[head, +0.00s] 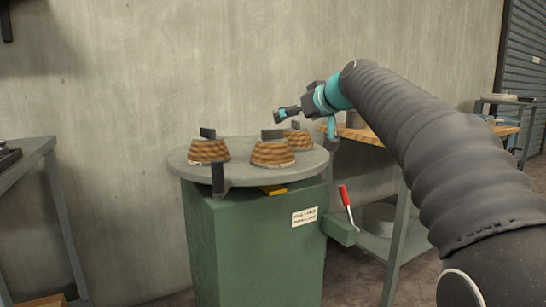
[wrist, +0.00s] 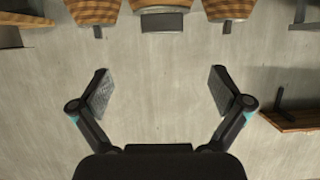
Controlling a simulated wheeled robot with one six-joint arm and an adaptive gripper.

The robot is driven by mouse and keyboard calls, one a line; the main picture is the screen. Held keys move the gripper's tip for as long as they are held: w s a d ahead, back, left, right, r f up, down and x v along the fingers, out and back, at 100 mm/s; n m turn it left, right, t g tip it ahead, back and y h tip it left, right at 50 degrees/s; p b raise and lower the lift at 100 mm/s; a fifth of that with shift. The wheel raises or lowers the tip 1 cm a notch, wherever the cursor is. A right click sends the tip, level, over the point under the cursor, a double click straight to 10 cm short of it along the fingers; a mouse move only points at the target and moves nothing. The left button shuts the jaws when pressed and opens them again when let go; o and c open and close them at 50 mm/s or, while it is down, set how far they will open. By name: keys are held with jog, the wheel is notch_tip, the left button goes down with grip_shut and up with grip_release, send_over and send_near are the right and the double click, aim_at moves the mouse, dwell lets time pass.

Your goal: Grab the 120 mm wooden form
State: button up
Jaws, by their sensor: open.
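Three tapered wooden forms with dark upright tabs stand on a round grey top (head: 235,172) in the head view: one at left (head: 208,152), one in the middle (head: 272,154) and one behind at right (head: 299,140). I cannot tell which is 120 mm; no size marking on them is readable. My gripper (head: 288,113) is above the right side of the top, near the rear form and apart from it. In the wrist view my gripper (wrist: 160,88) is open and empty, with bare wall between its fingers. Striped wooden forms (wrist: 95,10) show cut off along that view's top edge, tabs downward.
The round top rests on a green cabinet (head: 255,240) with a red-handled lever (head: 345,196) at right. A dark bracket (head: 220,180) stands at its front edge. Benches flank it, a grey one (head: 25,150) at left and a wooden-topped one (head: 362,134) at right. The wall is close behind.

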aim_at(274, 130)
jog(key=x, duration=0.7)
jog(key=shift+w+a+f, duration=0.1)
jog(key=shift+w, duration=0.05)
jog(key=shift+f+p+x, duration=0.15)
jog(key=shift+p+x, duration=0.05)
jog(key=shift+x, duration=1.15)
jog(key=shift+f+p+x, duration=0.1)
jog(key=shift+p+x, duration=0.05)
jog(key=shift+x, duration=1.15)
jog(key=c, duration=1.8)
jog(key=shift+r, duration=0.1)
grip_shut()
